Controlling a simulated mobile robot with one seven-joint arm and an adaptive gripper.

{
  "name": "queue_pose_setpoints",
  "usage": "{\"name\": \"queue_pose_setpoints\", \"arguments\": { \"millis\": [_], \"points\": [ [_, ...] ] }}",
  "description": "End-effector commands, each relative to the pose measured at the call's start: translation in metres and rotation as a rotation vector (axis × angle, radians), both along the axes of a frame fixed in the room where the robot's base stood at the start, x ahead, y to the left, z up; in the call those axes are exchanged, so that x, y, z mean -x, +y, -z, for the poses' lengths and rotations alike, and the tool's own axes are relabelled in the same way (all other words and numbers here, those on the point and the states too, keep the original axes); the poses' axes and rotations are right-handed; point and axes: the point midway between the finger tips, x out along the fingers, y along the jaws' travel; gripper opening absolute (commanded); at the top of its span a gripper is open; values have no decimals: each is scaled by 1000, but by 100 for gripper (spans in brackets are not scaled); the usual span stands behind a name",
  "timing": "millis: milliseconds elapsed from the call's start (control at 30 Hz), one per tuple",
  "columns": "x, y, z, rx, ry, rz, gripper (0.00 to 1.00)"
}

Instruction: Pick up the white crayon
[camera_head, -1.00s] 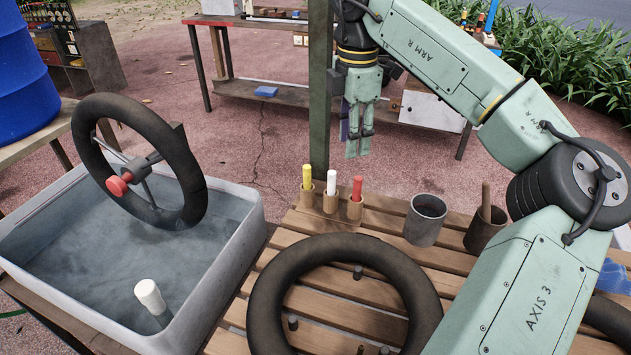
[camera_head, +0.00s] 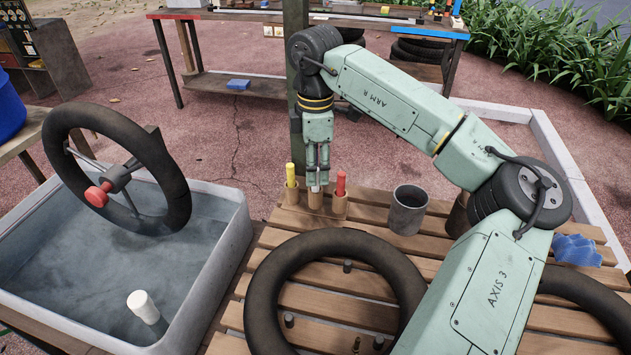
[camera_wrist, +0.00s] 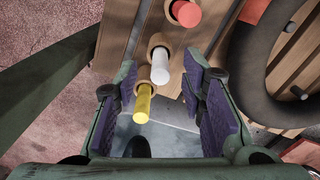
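The white crayon (camera_wrist: 161,64) stands upright in the middle one of three wooden holders. In the head view only a bit of its top (camera_head: 315,188) shows, below my fingertips. My gripper (camera_head: 317,182) points down over it. In the wrist view the purple-padded fingers (camera_wrist: 160,72) are apart, with a gap on both sides of the crayon. How far the fingertips reach down along the crayon is hard to tell. The yellow crayon (camera_head: 291,174) stands to the left and the red crayon (camera_head: 340,182) to the right, each in its own holder.
A grey cup (camera_head: 407,210) stands right of the holders on the slatted wooden table (camera_head: 345,306). A black tire (camera_head: 265,285) lies in front. A water basin (camera_head: 212,290) with a tilted wheel (camera_head: 120,125) is at the left. A post (camera_head: 294,60) rises behind my gripper.

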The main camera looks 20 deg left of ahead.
Motion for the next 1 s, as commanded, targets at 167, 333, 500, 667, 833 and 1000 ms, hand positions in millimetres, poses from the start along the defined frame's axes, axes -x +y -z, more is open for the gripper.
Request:
{"name": "queue_pose_setpoints", "arguments": {
  "millis": [167, 333, 500, 667, 833, 1000],
  "points": [
    [1, 0, 19, -1, 1, -1, 37],
    [1, 0, 24, 0, 0, -1, 37],
    [0, 0, 23, 0, 0, -1, 32],
    [0, 0, 23, 0, 0, -1, 22],
    [0, 0, 23, 0, 0, -1, 10],
    [0, 0, 23, 0, 0, -1, 0]
  ]
}}
